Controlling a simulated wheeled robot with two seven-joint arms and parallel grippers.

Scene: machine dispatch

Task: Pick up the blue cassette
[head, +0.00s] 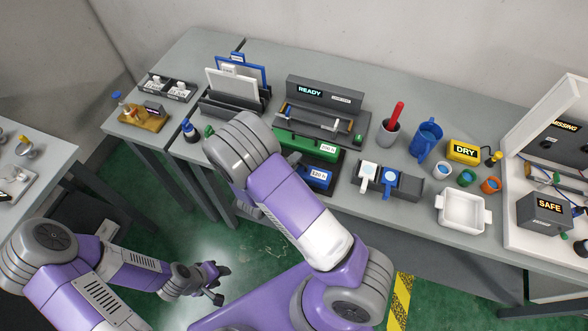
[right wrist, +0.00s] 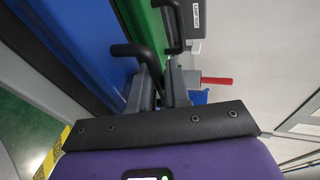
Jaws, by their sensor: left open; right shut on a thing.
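The blue cassette (head: 318,178) with a white label lies at the front of the table, beside the green cassette (head: 312,147). My right forearm covers its left part in the head view. In the right wrist view the blue cassette (right wrist: 65,40) fills the left side, with a black handle (right wrist: 128,50) on it. My right gripper (right wrist: 165,82) is shut on this handle; the fingers partly hide the grip. My left gripper (head: 216,281) is open and empty, low over the green floor, away from the table.
A grey READY station (head: 325,92) stands behind the cassettes. A grey block with white and blue pieces (head: 410,184), a white tray (head: 462,212) and cups are to the right. A blue bottle (head: 190,131) and a rack (head: 232,104) are to the left.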

